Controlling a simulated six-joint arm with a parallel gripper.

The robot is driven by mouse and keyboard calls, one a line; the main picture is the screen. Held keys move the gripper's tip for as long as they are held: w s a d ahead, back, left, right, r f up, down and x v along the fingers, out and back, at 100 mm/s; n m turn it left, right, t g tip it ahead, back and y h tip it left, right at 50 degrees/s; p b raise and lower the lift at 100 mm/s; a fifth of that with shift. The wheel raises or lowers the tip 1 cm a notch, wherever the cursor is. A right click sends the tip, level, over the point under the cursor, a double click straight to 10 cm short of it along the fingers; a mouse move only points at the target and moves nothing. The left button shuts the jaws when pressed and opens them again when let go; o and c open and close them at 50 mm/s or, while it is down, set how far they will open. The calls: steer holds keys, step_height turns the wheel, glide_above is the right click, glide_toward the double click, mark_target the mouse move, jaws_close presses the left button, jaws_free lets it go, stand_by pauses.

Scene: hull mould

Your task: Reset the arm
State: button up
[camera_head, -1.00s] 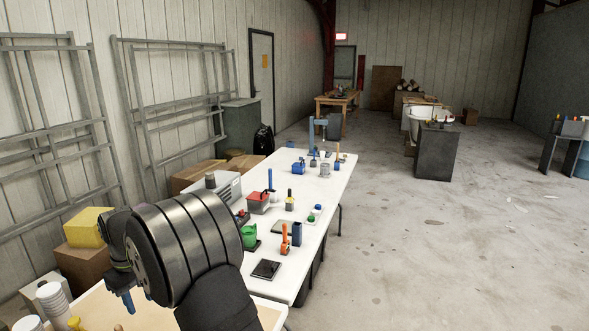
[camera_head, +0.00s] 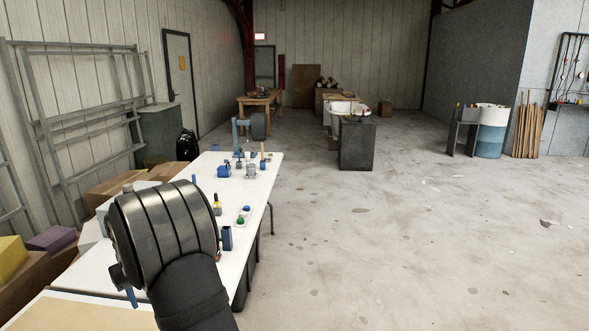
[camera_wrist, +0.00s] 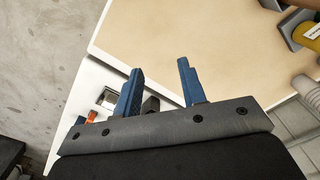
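My gripper (camera_wrist: 158,72) shows in the wrist view with its two blue fingers apart and nothing held between them. It hangs above the corner where a tan board (camera_wrist: 160,28) lies on a white table (camera_wrist: 92,75). In the head view my dark, banded arm hides most of the gripper; only a blue finger (camera_head: 131,296) shows below it at the lower left, over the near end of the table.
The white table (camera_head: 262,185) carries a blue holder (camera_head: 227,238), a grey mug (camera_head: 251,171) and other small items. Boxes and a yellow block (camera_head: 10,258) stand at the left. A dark cabinet (camera_head: 357,145) stands farther back.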

steer(key=w+d+f+m, duration=0.1)
steer(key=w+d+m, duration=0.4)
steer(key=d, duration=0.7)
steer(key=w+d+f+m, duration=0.1)
steer(key=w+d+m, duration=0.2)
steer(key=w+d, duration=0.7)
steer(key=s+d+f+m, duration=0.1)
steer(key=d+f+m, duration=0.1)
steer(key=d, duration=0.7)
steer(key=s+d+f+m, duration=0.1)
steer(key=d+f, duration=0.3)
steer(key=d, duration=0.5)
steer(key=shift+m, duration=0.6)
steer(key=shift+s, duration=0.1)
steer(key=a+r+n, duration=0.2)
steer(key=a+r, duration=0.1)
steer(key=a, duration=0.6)
steer(key=s+a+r+n, duration=0.1)
steer(key=a+r+n, duration=0.2)
steer(key=a, duration=0.7)
steer(key=shift+a+r, duration=0.25)
steer(key=shift+s, duration=0.1)
